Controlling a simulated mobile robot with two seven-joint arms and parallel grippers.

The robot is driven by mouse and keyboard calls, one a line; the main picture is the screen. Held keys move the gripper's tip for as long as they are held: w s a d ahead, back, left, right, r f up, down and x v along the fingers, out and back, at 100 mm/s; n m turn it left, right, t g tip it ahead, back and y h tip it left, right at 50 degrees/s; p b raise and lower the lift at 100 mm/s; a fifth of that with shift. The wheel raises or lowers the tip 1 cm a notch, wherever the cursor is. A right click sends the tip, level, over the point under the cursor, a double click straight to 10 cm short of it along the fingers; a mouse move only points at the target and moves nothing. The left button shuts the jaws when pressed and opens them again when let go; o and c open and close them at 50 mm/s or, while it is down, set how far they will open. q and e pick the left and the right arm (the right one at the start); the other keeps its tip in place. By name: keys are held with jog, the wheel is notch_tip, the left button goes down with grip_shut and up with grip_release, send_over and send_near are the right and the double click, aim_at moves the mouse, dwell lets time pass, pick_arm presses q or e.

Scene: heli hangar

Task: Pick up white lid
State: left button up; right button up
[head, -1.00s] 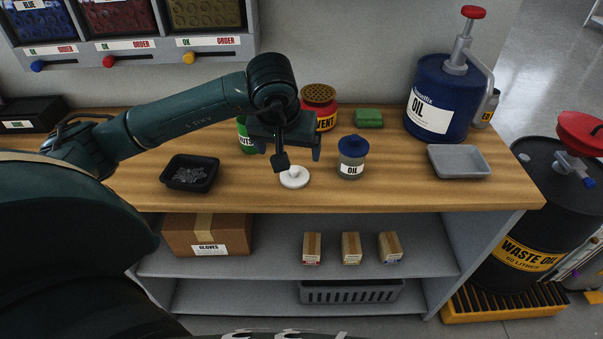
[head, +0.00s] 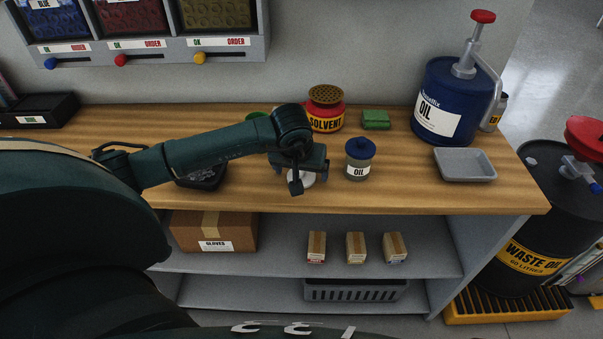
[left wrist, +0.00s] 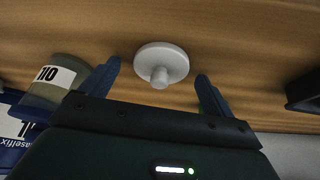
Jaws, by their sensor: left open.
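The white lid (head: 302,179) lies on the wooden workbench, partly hidden behind my left gripper in the head view. In the left wrist view the round white lid (left wrist: 161,62) shows whole, with its knob towards the gripper. My left gripper (head: 308,184) is open and empty, just above the lid. In the left wrist view its two fingers (left wrist: 158,82) stand to either side of the lid's knob, apart from it. My right gripper is not in view.
A black tray (head: 203,176) is partly behind my arm. A solvent can (head: 325,112), green sponge (head: 376,120), grey tray (head: 465,164) and blue oil drum (head: 450,105) stand farther off.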

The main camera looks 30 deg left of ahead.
pick_arm(q)
jog(key=shift+c, duration=0.3)
jog(key=c, duration=1)
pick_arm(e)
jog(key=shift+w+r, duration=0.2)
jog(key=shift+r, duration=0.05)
